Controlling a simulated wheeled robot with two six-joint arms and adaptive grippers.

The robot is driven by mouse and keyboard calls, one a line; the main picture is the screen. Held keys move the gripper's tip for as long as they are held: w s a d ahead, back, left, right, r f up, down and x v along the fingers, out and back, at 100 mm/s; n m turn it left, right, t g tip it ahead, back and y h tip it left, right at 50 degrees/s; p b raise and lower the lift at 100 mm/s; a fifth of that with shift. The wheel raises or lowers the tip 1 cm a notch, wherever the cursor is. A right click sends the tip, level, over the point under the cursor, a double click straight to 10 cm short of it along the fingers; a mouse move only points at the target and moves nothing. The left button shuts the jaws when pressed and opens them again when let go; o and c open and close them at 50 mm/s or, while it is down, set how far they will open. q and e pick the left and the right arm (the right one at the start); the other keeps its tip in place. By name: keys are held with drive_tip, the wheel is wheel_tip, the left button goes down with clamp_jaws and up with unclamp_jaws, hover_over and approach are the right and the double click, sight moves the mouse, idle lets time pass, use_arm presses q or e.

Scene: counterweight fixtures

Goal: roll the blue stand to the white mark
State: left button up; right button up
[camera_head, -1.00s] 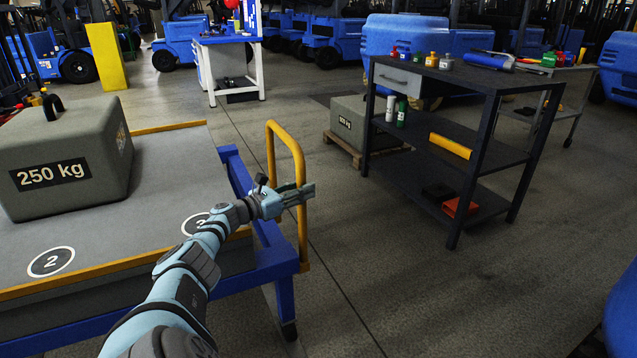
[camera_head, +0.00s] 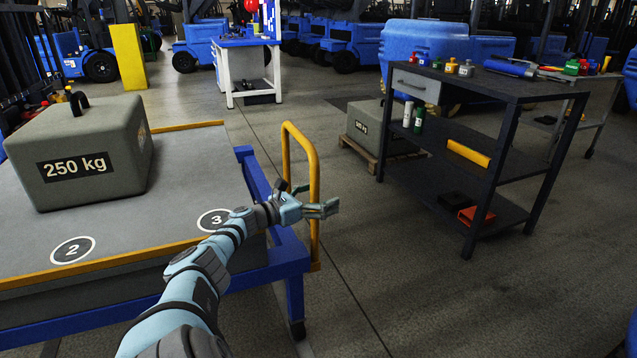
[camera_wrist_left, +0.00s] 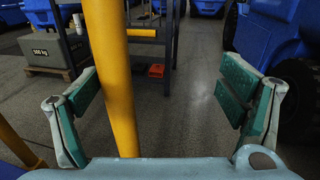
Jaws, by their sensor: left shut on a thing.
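The blue stand (camera_head: 284,263) is at the left of the head view, with a blue frame, a grey top edged in yellow and an upright yellow handle (camera_head: 315,165) at its right end. My left gripper (camera_head: 329,208) is at this handle. A grey 250 kg weight (camera_head: 125,165) rests on the stand's top. I see no clear white floor mark. My right gripper is out of view.
A dark shelf table (camera_head: 500,150) with small bottles stands on the right. A grey weight (camera_head: 362,128) sits on a pallet behind it. Open floor lies between stand and table.

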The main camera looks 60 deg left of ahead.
use_arm(q)
drive_tip(key=shift+d+r, duration=0.3)
drive_tip(key=shift+d, duration=0.1)
drive_tip(key=shift+s+a+f, duration=0.1)
drive_tip(key=shift+s+f, duration=0.15)
drive_tip(key=shift+s, duration=0.3)
drive_tip(key=shift+c, duration=1)
drive_tip(key=s, duration=1)
drive_tip(key=shift+s+a, duration=0.15)
drive_tip(key=shift+a, duration=0.05)
drive_tip(key=c, duration=0.4)
drive_tip(key=shift+o, duration=0.2)
drive_tip(key=shift+s+r, duration=0.1)
drive_tip(key=shift+s, duration=0.25)
